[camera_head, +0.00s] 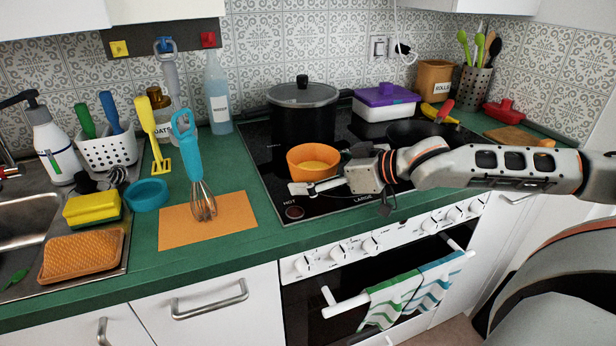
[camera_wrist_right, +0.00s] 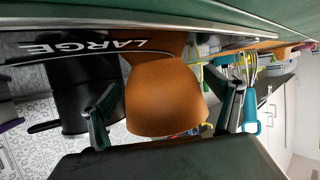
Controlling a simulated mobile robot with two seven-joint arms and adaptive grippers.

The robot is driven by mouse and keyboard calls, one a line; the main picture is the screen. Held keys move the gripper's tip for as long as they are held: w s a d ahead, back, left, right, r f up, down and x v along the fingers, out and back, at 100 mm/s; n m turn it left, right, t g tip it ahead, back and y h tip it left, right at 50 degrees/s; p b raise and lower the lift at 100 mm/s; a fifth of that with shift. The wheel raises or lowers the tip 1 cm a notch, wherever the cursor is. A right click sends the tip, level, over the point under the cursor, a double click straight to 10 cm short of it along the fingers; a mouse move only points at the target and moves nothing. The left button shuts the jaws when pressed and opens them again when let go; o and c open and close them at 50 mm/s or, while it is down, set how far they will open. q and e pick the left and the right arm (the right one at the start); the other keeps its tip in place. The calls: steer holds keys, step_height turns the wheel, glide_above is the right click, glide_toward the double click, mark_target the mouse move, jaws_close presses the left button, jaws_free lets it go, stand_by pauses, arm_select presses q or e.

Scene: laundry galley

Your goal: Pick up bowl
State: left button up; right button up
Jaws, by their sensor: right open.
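An orange bowl (camera_head: 311,158) with something yellow inside stands upright on the front left of the black cooktop. My right gripper (camera_head: 322,176) comes in from the right at the bowl's front right side, low over the cooktop. In the right wrist view the bowl (camera_wrist_right: 165,98) lies between the two spread fingers of my right gripper (camera_wrist_right: 166,102). Gaps show on both sides, so the fingers look open around it and not closed on it. My left gripper is not in view.
A large black pot (camera_head: 303,112) stands behind the bowl, and a black pan (camera_head: 422,133) is at the back right. A blue whisk (camera_head: 195,165) stands over an orange mat (camera_head: 175,228) on the green counter to the left. Oven knobs line the front edge.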

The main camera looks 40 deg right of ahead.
steer(key=shift+r, duration=0.15)
steer(key=c, duration=1.4)
step_height(320, 180, up, 10)
steer(key=p, duration=0.1)
steer(key=shift+o, duration=1.3)
steer(key=c, duration=0.5)
